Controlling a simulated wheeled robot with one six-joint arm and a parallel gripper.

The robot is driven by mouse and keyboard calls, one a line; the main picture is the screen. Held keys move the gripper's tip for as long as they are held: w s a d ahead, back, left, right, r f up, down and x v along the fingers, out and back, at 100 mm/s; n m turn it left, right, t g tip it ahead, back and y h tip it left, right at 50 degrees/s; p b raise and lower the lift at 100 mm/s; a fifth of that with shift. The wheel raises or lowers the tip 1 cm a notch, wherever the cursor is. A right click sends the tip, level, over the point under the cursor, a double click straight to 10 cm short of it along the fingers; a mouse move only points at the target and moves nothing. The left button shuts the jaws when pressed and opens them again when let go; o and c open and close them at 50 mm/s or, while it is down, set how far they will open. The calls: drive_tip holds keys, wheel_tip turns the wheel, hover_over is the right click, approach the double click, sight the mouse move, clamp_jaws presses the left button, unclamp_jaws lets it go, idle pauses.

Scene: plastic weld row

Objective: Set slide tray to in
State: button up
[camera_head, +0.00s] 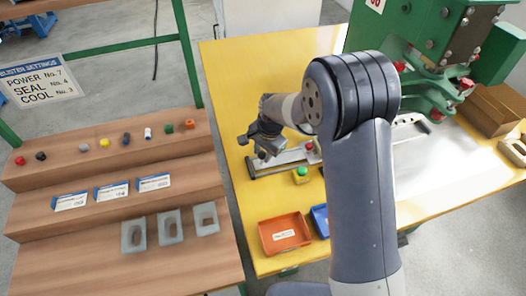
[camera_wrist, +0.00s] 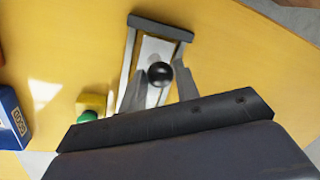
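The slide tray (camera_head: 282,159) is a pale metal plate in a rail with a dark end bar, lying on the yellow table; my arm hides its middle. In the wrist view the slide tray (camera_wrist: 152,50) runs away from me to the dark end bar (camera_wrist: 160,27). A round black knob (camera_wrist: 160,74) stands on it. My gripper (camera_head: 262,146) is over the tray's left end. In the wrist view my gripper (camera_wrist: 159,85) is open, one grey finger on each side of the knob, with gaps visible. Whether the fingertips are down at knob height I cannot tell.
A yellow box with a green button (camera_head: 301,174) sits close beside the rail. An orange bin (camera_head: 285,234) and a blue bin (camera_head: 320,221) are at the table's near edge. A green machine (camera_head: 425,85) stands at the back right. The table left of the rail is clear.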

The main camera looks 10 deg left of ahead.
clamp_jaws()
drive_tip(key=w+d, duration=0.4)
drive_tip(key=d, duration=0.5)
drive_tip(key=w+d, duration=0.4)
drive_tip(key=d, duration=0.5)
drive_tip(key=w+d, duration=0.5)
drive_tip(key=d, duration=0.4)
drive_tip(key=shift+d, duration=0.1)
drive_tip(key=shift+w, duration=0.1)
drive_tip(key=shift+d+r, duration=0.1)
drive_tip(key=shift+o, duration=1.3)
unclamp_jaws()
drive_tip(key=shift+d, duration=0.15)
drive_tip(key=shift+o, duration=0.9)
